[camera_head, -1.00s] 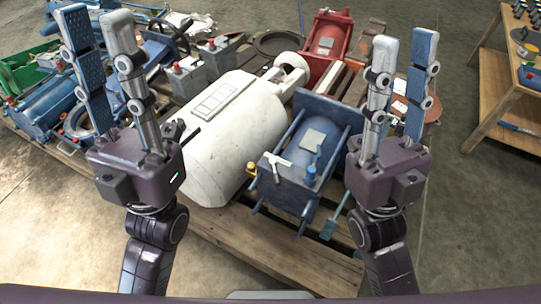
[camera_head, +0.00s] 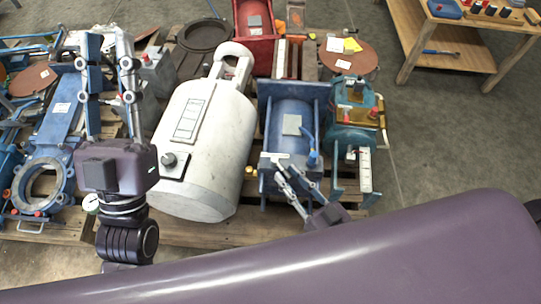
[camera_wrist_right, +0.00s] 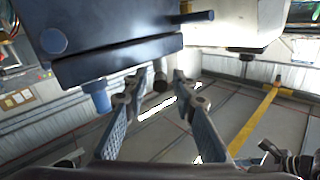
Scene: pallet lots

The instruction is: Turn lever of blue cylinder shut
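The blue cylinder (camera_head: 290,112) lies in its blue frame on the pallet, with its front end plate facing me. My right gripper (camera_head: 286,176) is close in front of that plate, its fingers pointing at it. A pale lever handle seems to be at the fingertips, but the fingers largely cover it. In the right wrist view the fingers are apart, with a dark round knob (camera_wrist_right: 160,81) visible between the tips; contact cannot be told. The blue end block (camera_wrist_right: 110,45) fills the upper left there. My left gripper (camera_head: 104,42) is open, empty and raised at the left.
The large white cylinder (camera_head: 203,135) lies directly left of the blue one. A teal and brass machine (camera_head: 354,120) stands close on its right. A blue valve (camera_head: 45,165) is at the left. A wooden table (camera_head: 460,45) is at the back right; floor between is clear.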

